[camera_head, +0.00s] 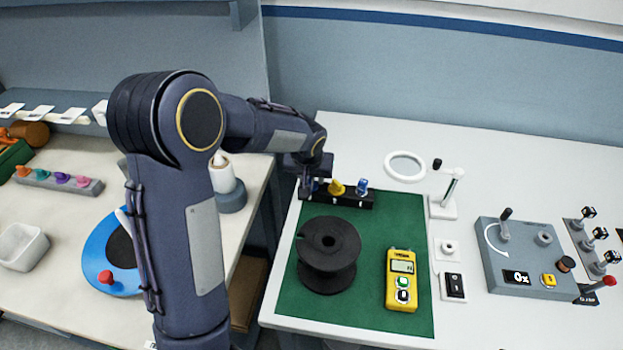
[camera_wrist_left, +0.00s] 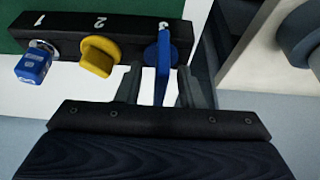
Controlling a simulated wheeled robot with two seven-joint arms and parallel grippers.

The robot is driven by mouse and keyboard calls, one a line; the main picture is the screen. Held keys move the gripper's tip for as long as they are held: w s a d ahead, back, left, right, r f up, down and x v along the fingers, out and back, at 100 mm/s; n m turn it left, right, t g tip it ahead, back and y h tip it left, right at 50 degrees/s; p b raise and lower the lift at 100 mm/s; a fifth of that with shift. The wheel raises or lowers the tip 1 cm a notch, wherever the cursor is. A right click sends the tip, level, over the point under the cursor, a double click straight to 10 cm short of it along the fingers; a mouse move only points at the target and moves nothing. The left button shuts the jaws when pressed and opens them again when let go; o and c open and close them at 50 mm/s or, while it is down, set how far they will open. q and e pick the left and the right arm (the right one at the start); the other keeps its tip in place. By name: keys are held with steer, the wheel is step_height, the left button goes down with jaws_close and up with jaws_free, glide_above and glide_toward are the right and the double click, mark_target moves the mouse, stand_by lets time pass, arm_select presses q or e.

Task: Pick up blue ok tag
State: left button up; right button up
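A black rack (camera_head: 345,199) at the back of the green mat carries coloured tags; in the left wrist view the rack (camera_wrist_left: 65,47) is numbered 1, 2 and 3. A blue tag (camera_wrist_left: 162,62) stands edge-on at number 3. A yellow tag (camera_wrist_left: 98,56) is at 2, and a blue lock-shaped piece with pale lettering (camera_wrist_left: 33,66) is at 1. The lettering is too small to read, so I cannot tell which blue piece says OK. My left gripper (camera_wrist_left: 158,88) is open, its fingers on either side of the blue tag at 3, with gaps visible. My right gripper is out of view.
A black spool (camera_head: 328,255) and a yellow meter (camera_head: 401,280) are on the green mat (camera_head: 375,310) in front of the rack. A grey control box (camera_head: 520,258) stands farther right. A gap separates the left table.

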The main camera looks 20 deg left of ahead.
arm_select(q)
jaws_close()
steer(key=shift+r, duration=0.45)
step_height(320, 180, up, 2)
steer(key=shift+r+b, duration=0.2)
steer(key=shift+b, duration=0.4)
steer(key=s+d+r+b, duration=0.2)
steer(key=s+d+r, duration=0.5)
steer(key=s, duration=0.5)
step_height(320, 180, up, 3)
steer(key=shift+s+f+b, duration=0.15)
steer(key=shift+b, duration=0.2)
